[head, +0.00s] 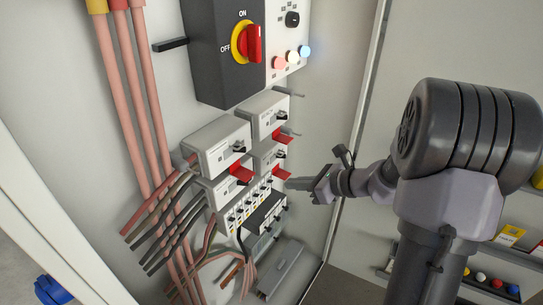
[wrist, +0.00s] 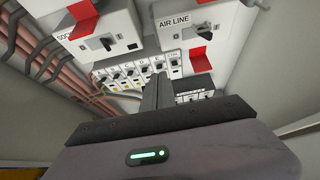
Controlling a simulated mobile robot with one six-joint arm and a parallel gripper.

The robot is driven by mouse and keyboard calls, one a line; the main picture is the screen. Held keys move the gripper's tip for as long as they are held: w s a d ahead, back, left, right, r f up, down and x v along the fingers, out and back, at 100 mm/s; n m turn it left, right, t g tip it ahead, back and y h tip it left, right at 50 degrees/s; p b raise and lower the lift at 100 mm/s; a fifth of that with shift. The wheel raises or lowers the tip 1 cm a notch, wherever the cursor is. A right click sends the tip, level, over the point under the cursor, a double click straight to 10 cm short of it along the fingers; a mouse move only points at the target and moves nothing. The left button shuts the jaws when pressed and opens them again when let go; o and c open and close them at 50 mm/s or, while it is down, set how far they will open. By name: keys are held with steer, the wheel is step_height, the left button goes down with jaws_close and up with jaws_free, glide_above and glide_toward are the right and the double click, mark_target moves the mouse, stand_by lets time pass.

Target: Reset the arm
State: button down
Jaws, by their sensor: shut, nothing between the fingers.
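My gripper (head: 296,184) is at the right of the breaker units in the head view, pointing left at them. Its fingers (wrist: 158,92) are shut with nothing between them in the wrist view, below the AIR LINE unit (wrist: 183,29) and in front of a row of small breakers (wrist: 130,74). In the head view the row (head: 247,207) sits below several grey breaker boxes (head: 222,143) with red tabs. I cannot tell if the fingertips touch anything.
A dark panel with a red and yellow rotary switch (head: 248,43) is above the breakers. Pink cables (head: 128,90) run down the left. A cabinet edge (head: 362,95) stands behind my arm. Shelves with small items (head: 492,262) are at the lower right. Open space lies between breakers and cabinet edge.

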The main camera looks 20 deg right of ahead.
steer(key=s+a+f+n+g+h+b, duration=0.1)
steer(key=s+a+f+n+g+b, duration=0.3)
steer(key=s+a+n+b, duration=0.55)
steer(key=s+a+f+n+g+h+b, duration=0.1)
steer(key=s+a+f+n+b, duration=0.5)
steer(key=s+a+n+b, duration=0.3)
steer(key=s+d+f+n+h+b, duration=0.1)
steer(key=s+f+n+h+b, duration=0.2)
steer(key=s+f+n+b, duration=0.2)
steer(key=shift+s+d+n+t+b, duration=0.3)
steer(key=shift+s+n+t+b, duration=0.1)
steer(key=shift+s+n+b, duration=0.4)
